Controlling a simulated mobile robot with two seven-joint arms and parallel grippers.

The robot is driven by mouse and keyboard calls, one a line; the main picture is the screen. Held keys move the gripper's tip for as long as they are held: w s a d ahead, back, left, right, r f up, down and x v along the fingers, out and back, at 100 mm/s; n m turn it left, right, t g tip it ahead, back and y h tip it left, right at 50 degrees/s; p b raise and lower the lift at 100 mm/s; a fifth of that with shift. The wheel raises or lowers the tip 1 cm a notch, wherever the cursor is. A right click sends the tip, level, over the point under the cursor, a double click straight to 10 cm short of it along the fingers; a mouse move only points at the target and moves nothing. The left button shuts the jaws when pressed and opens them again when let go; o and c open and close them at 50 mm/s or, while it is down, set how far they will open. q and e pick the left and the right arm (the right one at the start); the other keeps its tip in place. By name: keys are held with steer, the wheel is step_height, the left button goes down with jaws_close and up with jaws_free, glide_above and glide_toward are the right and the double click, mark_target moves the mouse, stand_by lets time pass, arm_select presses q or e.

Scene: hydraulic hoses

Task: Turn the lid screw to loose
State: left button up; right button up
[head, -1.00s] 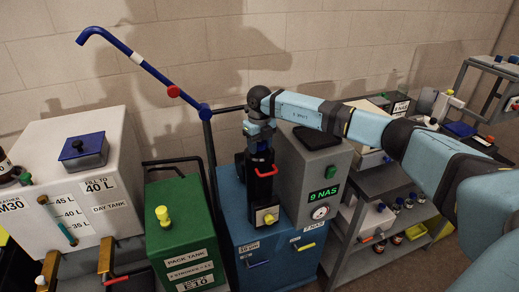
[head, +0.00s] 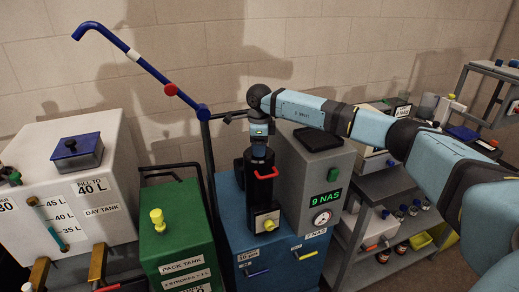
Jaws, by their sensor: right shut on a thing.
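My right gripper (head: 259,150) points straight down at the top of a black upright housing (head: 261,190) on the blue unit. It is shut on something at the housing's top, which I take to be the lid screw. The screw itself is hidden by the gripper and wrist, so its turn cannot be read. The housing has a red handle (head: 266,173) at its upper front and a yellow knob (head: 269,225) low on its front. My left gripper is not in view.
A grey box with a green "9 NAS" display (head: 326,200) stands close right of the housing. A blue pump lever (head: 135,56) slants up at the left. A green pack tank (head: 175,235) and white day tank (head: 110,140) stand left; a shelf cart (head: 378,182) stands right.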

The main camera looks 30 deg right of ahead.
steer(key=shift+n+b, duration=0.35)
steer(key=shift+n, duration=1.25)
steer(key=o, duration=0.9)
step_height(320, 180, up, 14)
steer(key=shift+b, duration=0.75)
steer(key=shift+f, duration=0.1)
